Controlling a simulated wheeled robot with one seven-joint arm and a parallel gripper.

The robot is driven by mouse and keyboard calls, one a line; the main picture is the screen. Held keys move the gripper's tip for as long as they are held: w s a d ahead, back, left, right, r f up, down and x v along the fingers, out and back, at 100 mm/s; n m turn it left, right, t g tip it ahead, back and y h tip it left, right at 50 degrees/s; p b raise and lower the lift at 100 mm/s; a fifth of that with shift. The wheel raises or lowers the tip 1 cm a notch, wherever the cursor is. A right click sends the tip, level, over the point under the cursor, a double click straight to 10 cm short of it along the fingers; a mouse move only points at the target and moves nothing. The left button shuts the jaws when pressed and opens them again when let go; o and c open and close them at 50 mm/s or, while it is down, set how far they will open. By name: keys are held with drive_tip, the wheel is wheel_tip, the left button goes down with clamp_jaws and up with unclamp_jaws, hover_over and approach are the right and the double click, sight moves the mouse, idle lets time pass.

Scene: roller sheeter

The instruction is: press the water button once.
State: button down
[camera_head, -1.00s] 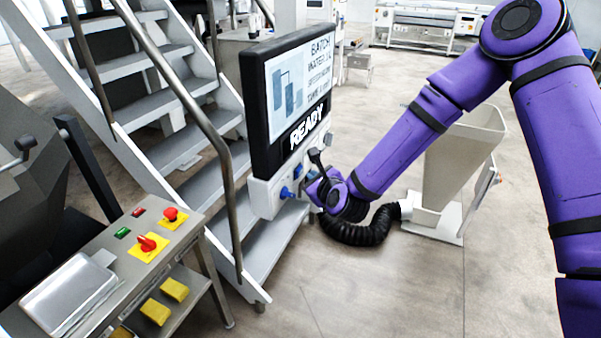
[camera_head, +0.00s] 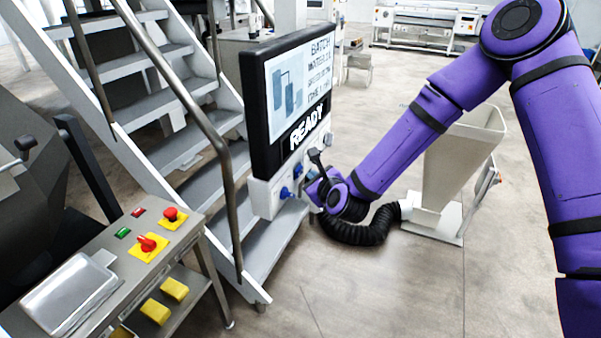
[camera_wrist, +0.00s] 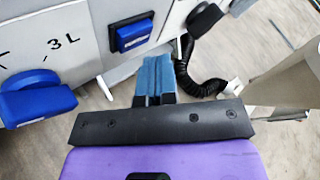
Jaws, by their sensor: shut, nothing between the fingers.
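The control panel (camera_head: 264,198) sits under a screen (camera_head: 292,88) that reads "READY", with a "BATCH" heading and a line that looks like "WATER". In the wrist view, a blue square button (camera_wrist: 133,35) in a dark frame is on the panel front. A blue round knob (camera_wrist: 38,98) is to its left, beside "3 L" lettering. No label reading water shows by the button. My gripper (camera_wrist: 155,62) has its blue fingers together, with tips just below the square button in the picture; contact cannot be told. In the head view my gripper (camera_head: 312,186) is at the panel, partly hidden.
A metal staircase with a handrail (camera_head: 228,200) stands left of the panel. A black corrugated hose (camera_head: 365,234) and a pale hopper (camera_head: 455,165) are to the right. A cart at front left carries a red emergency button (camera_head: 170,213). The floor at front centre is clear.

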drive_tip(key=shift+a, duration=0.2)
drive_tip(key=shift+w+a, duration=0.15)
drive_tip(key=shift+a, duration=0.05)
drive_tip(key=shift+w+a, duration=0.15)
drive_tip(key=shift+a, duration=0.3)
idle(1.1)
drive_tip(key=shift+d, duration=0.15)
drive_tip(key=shift+s+d, duration=0.3)
drive_tip(key=shift+d, duration=0.35)
drive_tip(key=shift+d, duration=0.1)
drive_tip(key=shift+s+d, duration=0.3)
drive_tip(key=shift+d, duration=0.45)
drive_tip(key=shift+s+d, duration=0.25)
drive_tip(key=shift+d, duration=0.5)
drive_tip(key=shift+s+d, duration=0.3)
drive_tip(key=shift+d, duration=0.45)
drive_tip(key=shift+r, duration=0.1)
